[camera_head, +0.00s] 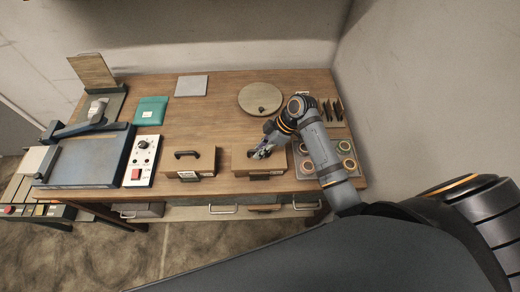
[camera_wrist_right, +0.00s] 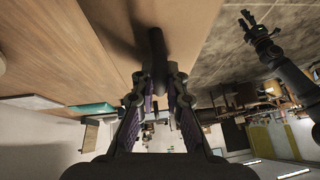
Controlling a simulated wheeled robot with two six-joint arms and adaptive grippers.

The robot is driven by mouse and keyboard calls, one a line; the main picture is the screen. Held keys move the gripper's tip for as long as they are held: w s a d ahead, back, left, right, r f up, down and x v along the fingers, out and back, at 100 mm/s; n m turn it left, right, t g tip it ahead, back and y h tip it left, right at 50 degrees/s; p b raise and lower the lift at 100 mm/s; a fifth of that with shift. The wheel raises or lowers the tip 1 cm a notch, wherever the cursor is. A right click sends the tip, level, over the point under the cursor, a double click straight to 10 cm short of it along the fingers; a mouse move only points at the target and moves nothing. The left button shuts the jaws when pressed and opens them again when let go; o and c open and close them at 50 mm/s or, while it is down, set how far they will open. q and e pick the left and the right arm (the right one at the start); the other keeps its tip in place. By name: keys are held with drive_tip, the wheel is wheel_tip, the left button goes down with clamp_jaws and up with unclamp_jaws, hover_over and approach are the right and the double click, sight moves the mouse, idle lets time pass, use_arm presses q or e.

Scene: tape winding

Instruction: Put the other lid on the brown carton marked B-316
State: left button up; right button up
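Two brown cartons stand near the table's front edge, the left carton (camera_head: 190,175) and the right carton (camera_head: 250,171). Each has a pale label on its front, too small to read. The left carton has a flat lid with a black handle (camera_head: 187,154). My right gripper (camera_head: 262,153) is over the right carton's lid (camera_head: 241,153). In the right wrist view its fingers (camera_wrist_right: 163,78) close around a black handle (camera_wrist_right: 157,48). I cannot tell whether this lid touches its carton. My left gripper (camera_wrist_right: 257,27) shows in the right wrist view, empty with fingers apart.
A grey tray (camera_head: 328,172) with several tape rolls is right of the right carton. A white control box (camera_head: 143,160) is left of the left carton. A round board (camera_head: 261,98) lies behind. The table's middle (camera_head: 205,122) is clear.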

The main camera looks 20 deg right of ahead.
drive_tip(key=o, duration=0.4)
drive_tip(key=v, duration=1.2)
idle(0.3)
